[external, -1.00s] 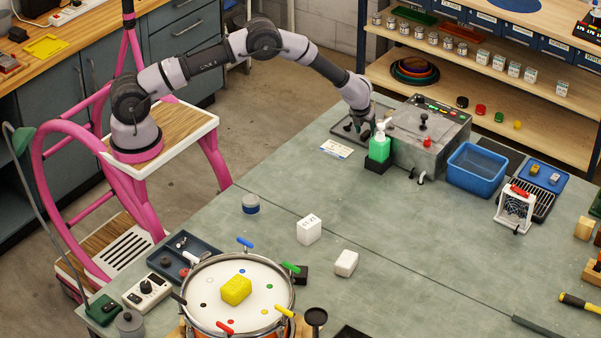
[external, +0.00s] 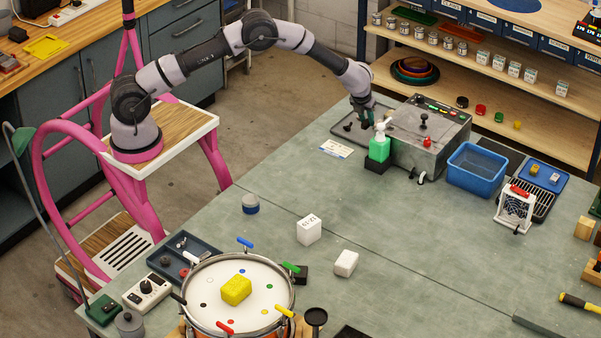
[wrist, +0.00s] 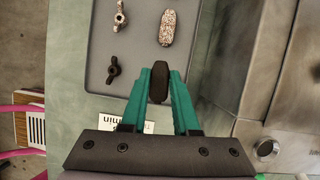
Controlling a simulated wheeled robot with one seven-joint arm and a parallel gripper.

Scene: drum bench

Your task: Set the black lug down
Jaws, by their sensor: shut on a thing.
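My gripper (wrist: 158,88) has teal fingers, shut on the black lug (wrist: 159,76), a dark rounded piece held between the fingertips. In the wrist view the lug shows over the grey tray (wrist: 92,68), near its lower edge; its height above the tray is hard to judge. In the external view my gripper (external: 368,116) is over the tray (external: 343,135), behind the green bottle; the lug cannot be made out there.
The green bottle (external: 379,149) and grey machine box (external: 432,135) stand close on the right. A printed card (external: 336,148) lies in front. Open bench lies beyond.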

